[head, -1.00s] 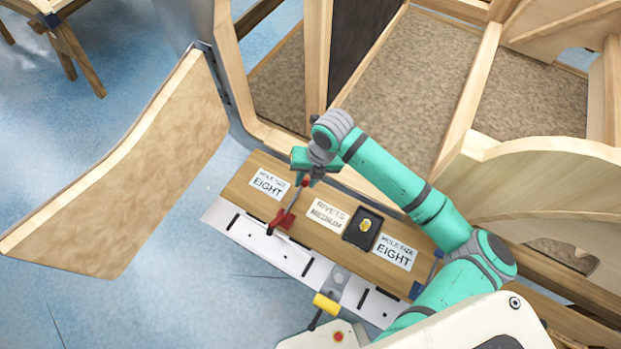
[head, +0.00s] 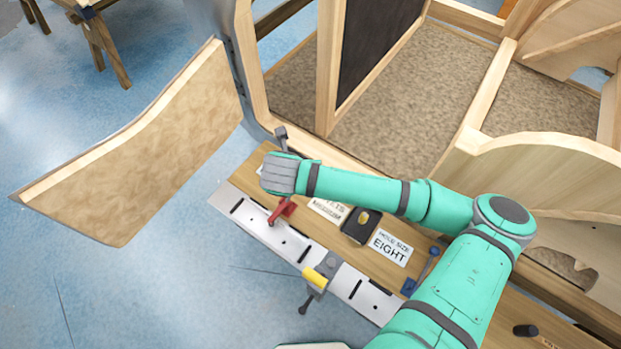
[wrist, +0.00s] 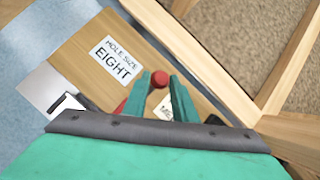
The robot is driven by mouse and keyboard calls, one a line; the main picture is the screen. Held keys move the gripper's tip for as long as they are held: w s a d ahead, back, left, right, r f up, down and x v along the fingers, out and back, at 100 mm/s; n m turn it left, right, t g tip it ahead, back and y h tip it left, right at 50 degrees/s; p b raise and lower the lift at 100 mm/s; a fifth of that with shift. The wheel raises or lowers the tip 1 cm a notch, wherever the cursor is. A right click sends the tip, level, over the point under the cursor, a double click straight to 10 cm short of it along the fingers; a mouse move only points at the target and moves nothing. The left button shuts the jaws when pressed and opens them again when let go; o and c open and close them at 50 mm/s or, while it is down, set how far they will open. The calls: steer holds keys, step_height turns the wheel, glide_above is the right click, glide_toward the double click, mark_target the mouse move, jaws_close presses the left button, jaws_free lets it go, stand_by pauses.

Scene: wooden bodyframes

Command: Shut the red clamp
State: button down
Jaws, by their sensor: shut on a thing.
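The red clamp (head: 281,211) is fixed at the metal edge of the wooden board. Its red base shows just below my wrist in the head view; its upper part is hidden by my arm. In the wrist view my gripper (wrist: 160,97) has its two teal fingers on either side of a red knob (wrist: 160,79), which looks like the end of the clamp's handle. A bit of the clamp's red body shows left of the fingers. In the head view my fingers are hidden behind the wrist.
A yellow-handled clamp (head: 315,277) and a blue clamp (head: 408,286) stand farther right along the board (head: 240,182). A black box (head: 361,225) lies on it. The wooden frame (head: 327,70) rises behind; a curved panel (head: 140,140) stands left. Open blue floor lies in front.

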steer(key=shift+s+a+r, duration=0.2)
steer(key=shift+s+a, duration=0.2)
steer(key=shift+s, duration=0.2)
steer(key=shift+f, duration=0.1)
steer(key=c, duration=1.5)
jaws_free()
steer(key=shift+o, duration=0.2)
steer(key=shift+d, duration=0.1)
steer(key=shift+w, duration=0.1)
steer(key=v, duration=1.1)
